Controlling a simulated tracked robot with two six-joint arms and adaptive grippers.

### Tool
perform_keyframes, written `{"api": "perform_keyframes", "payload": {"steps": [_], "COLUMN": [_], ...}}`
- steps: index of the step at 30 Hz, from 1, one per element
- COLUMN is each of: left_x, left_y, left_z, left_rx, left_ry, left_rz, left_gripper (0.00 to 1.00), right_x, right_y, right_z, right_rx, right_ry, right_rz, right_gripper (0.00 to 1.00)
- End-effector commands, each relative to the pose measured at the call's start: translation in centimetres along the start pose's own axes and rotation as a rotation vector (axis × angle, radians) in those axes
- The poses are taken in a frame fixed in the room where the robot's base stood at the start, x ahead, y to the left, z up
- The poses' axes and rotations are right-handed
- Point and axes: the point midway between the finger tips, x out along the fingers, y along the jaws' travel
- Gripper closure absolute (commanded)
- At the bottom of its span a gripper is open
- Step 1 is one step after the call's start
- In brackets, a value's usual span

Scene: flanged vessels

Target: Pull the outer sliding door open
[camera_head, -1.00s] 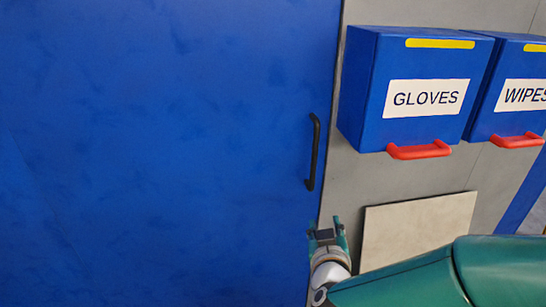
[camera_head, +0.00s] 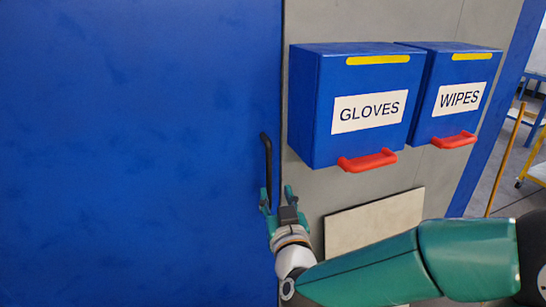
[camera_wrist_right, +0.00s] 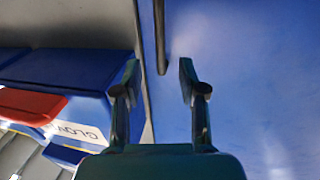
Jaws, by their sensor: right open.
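The large blue sliding door (camera_head: 130,150) fills the left of the head view, its right edge against a grey wall. A black vertical bar handle (camera_head: 266,155) is near that edge. My right gripper (camera_head: 277,195) is open at the handle's lower part; its left finger overlaps the bar in this view. In the right wrist view the handle (camera_wrist_right: 160,35) runs down from the top and ends in line with the gap between the open fingers (camera_wrist_right: 159,80), on the blue door (camera_wrist_right: 250,80). I cannot tell whether a finger touches it. My left gripper is not in view.
A blue GLOVES box (camera_head: 308,110) and a blue WIPES box (camera_head: 430,95), with red handles, stick out from the wall (camera_head: 380,20) above my right forearm. A pale panel (camera_head: 375,222) is below them. Open floor and a yellow-framed cart (camera_head: 538,172) show at right.

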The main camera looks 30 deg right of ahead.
Motion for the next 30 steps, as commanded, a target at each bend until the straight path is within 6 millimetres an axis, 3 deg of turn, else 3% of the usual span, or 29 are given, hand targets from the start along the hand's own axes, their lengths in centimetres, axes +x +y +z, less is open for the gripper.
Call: {"api": "perform_keyframes", "payload": {"steps": [9, 15, 21, 29, 30], "left_x": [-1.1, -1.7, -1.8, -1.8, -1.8], "left_y": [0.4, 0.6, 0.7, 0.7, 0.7], "left_z": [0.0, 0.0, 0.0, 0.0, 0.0], "left_rx": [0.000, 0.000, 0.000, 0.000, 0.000], "left_ry": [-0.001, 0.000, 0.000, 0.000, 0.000], "left_rz": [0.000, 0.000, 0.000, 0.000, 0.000], "left_gripper": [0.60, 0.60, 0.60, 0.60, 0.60], "right_x": [7.0, 9.8, 10.8, 10.9, 10.9], "right_y": [0.1, 0.0, 0.0, 0.0, 0.0], "right_z": [-0.1, -0.1, 0.0, 0.0, 0.0], "right_rx": [0.000, 0.000, 0.000, 0.000, 0.000], "right_ry": [-0.001, 0.001, 0.001, 0.002, 0.002], "right_rz": [0.002, 0.000, 0.000, 0.000, 0.000], "right_gripper": [0.59, 0.59, 0.59, 0.59, 0.65]}}
